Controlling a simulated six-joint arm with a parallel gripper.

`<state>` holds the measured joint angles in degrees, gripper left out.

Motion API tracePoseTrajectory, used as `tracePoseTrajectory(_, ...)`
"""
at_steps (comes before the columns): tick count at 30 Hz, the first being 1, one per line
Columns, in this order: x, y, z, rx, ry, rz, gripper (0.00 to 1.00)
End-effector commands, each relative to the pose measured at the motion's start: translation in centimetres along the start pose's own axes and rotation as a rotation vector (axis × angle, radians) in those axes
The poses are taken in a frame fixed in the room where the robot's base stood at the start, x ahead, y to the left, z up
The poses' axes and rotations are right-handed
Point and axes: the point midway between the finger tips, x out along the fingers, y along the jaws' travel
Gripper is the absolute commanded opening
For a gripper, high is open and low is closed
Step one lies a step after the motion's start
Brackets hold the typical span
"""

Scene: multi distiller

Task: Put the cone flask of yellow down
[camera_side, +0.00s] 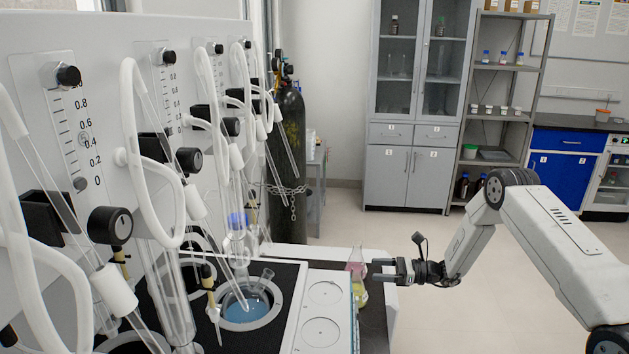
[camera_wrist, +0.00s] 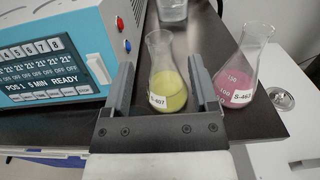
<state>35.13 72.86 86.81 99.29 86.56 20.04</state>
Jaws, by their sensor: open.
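The cone flask of yellow (camera_wrist: 168,90) stands upright on the dark counter in the wrist view, labelled S-407 or similar. It shows between the two fingers of my gripper (camera_wrist: 161,62), which are open with a gap on each side of the glass. In the side view the yellow flask (camera_side: 361,294) is at the counter's right part, just beside my gripper (camera_side: 376,269), which comes in from the right. The gripper's palm lies close to the flask's base in the wrist view.
A pink cone flask (camera_wrist: 241,70) stands right of the yellow one, close to the right finger. A blue-white device (camera_wrist: 55,60) with a display is at the left. A clear glass vessel (camera_wrist: 172,10) stands behind. The dark counter's (camera_wrist: 275,115) edge is at the right.

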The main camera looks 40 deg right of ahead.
Motion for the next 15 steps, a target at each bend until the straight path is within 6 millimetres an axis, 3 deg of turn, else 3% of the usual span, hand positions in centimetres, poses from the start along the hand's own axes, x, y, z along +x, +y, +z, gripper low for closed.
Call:
tracePoseTrajectory(6,-2.9,0.0,0.0,0.000,0.000,-0.002,0.75)
tracePoseTrajectory(15,-4.0,0.1,0.0,0.000,-0.001,0.001,0.75)
